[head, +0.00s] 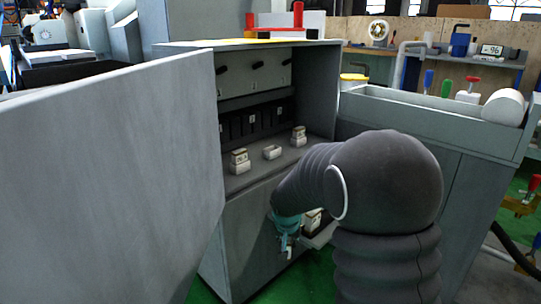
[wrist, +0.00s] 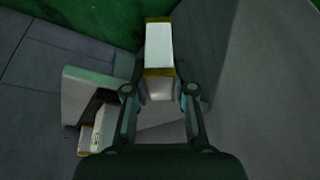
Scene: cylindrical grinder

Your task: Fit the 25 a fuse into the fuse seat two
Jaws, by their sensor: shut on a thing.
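My gripper (wrist: 160,92) is shut on a white block-shaped fuse (wrist: 159,48) with brass-coloured ends, seen in the wrist view. Its rating cannot be read. In the head view my gripper (head: 287,226) is low in front of the cabinet, below the shelf of fuse seats. On that shelf, the middle seat (head: 272,153) is a low white base with nothing standing in it. The left seat (head: 240,168) and the right seat (head: 298,142) each carry a pale block. I cannot read which seat is number two.
A small ledge or tray (head: 322,236) with pale blocks is beside my gripper; more blocks (wrist: 92,136) show in the wrist view. The open cabinet door (head: 120,180) fills the left. A grey bench (head: 430,115) stands at right. The space before the shelf is clear.

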